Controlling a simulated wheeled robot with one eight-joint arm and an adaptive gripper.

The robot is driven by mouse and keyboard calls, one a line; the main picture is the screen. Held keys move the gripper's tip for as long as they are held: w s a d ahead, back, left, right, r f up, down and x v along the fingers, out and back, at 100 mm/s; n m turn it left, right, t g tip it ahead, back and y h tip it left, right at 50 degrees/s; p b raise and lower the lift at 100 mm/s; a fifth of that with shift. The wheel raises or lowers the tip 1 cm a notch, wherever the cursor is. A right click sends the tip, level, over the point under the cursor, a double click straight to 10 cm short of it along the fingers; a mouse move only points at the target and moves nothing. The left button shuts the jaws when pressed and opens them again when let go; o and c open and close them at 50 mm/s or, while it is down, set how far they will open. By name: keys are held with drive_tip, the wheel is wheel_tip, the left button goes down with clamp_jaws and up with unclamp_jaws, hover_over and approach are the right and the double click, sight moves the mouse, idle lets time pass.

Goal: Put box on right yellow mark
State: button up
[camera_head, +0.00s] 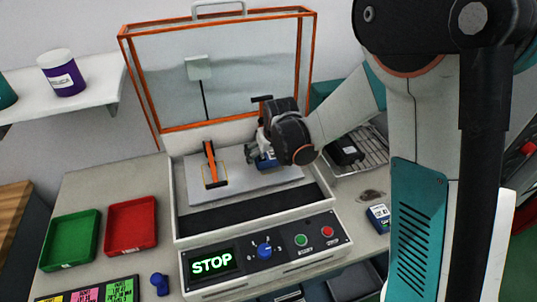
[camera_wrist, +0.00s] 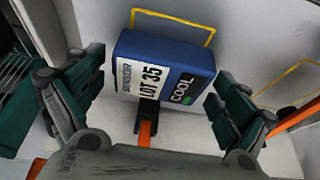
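My gripper (camera_wrist: 160,78) is open, with a green-padded finger on each side of the box and gaps between. In the head view the blue box (camera_head: 266,161) is partly hidden by my gripper (camera_head: 259,150). The left yellow mark (camera_head: 215,180) has an orange clamp (camera_head: 210,162) over it.
A black-tipped orange clamp bar (camera_wrist: 146,132) is close to the box; contact cannot be told. The machine's orange-framed lid (camera_head: 222,75) stands open behind. A control panel (camera_head: 265,255) reads STOP. Red (camera_head: 132,224) and green (camera_head: 70,240) trays lie left; a wire rack (camera_head: 365,155) is right.

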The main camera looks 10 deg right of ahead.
drive_tip(key=a+p+v, duration=0.1)
drive_tip(key=p+v, duration=0.3)
drive_tip(key=v, duration=0.8)
drive_tip(key=s+d+r+t, duration=0.1)
drive_tip(key=s+d+r, duration=0.2)
drive_tip(key=s, duration=0.4)
drive_tip(key=s+d+r+m+t, duration=0.1)
drive_tip(key=s+d+r, duration=0.3)
drive_tip(key=s, duration=0.4)
drive_tip(key=s+d+r+m+h, duration=0.1)
drive_tip(key=s+d+r, duration=0.3)
drive_tip(key=s+d, duration=0.2)
drive_tip(key=shift+s+t, duration=0.4)
drive_tip(key=shift+s, duration=0.4)
